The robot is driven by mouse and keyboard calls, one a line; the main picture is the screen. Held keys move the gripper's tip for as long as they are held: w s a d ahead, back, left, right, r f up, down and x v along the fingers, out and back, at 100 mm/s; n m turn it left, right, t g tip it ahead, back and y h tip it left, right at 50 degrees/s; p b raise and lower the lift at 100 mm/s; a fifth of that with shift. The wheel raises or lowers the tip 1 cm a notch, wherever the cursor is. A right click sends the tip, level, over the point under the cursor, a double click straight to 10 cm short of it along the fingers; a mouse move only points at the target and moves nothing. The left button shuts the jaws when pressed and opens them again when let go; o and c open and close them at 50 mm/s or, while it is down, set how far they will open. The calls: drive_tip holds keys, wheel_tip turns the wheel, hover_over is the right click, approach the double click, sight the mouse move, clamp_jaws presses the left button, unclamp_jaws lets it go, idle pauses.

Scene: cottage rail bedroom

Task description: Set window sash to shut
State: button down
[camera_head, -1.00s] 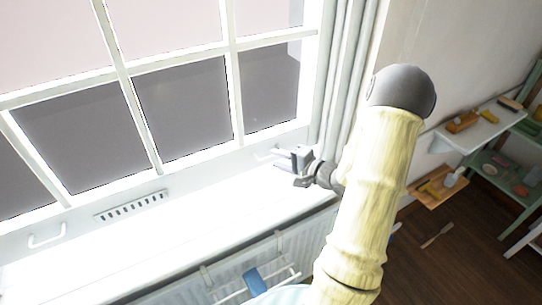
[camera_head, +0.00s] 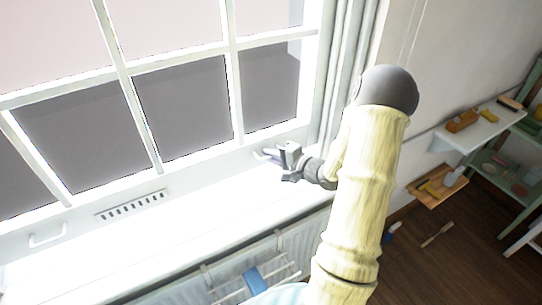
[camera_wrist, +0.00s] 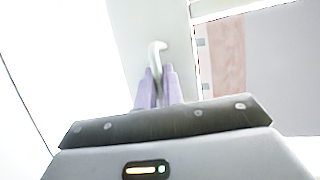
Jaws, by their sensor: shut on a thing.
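The white window sash (camera_head: 192,172) with its dark lower panes fills the left of the head view. Its bottom rail carries a white handle at the right end, and a second white handle (camera_head: 47,236) at the left end. My gripper (camera_head: 272,155) is at the right handle, just above the bright sill. In the wrist view the purple fingers (camera_wrist: 158,88) are closed on the curved white handle (camera_wrist: 157,50), whose upper end shows above the fingertips. The join between the sash's bottom rail and the sill is washed out by glare.
A radiator (camera_head: 285,255) with a drying rack and blue cloth (camera_head: 254,279) is below the sill. Grey-white curtain folds (camera_head: 345,60) hang right of the window. Shelves with small items (camera_head: 480,130) stand at the right.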

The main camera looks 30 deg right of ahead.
wheel_tip(320, 180, down, 9)
drive_tip(key=b, duration=0.2)
drive_tip(key=shift+s+r+b, duration=0.1)
drive_tip(key=shift+r+b, duration=0.05)
drive_tip(key=shift+b, duration=0.15)
drive_tip(key=shift+s, duration=0.1)
drive_tip(key=shift+f, duration=0.2)
drive_tip(key=c, duration=1.5)
unclamp_jaws()
drive_tip(key=shift+c, duration=0.2)
drive_tip(key=shift+r, duration=0.15)
drive_tip(key=shift+s+d+r, duration=0.15)
drive_tip(key=shift+s+d, duration=0.1)
drive_tip(key=shift+s, duration=0.05)
drive_tip(key=v, duration=1.6)
drive_tip(key=shift+s+b, duration=0.25)
drive_tip(key=shift+b, duration=0.15)
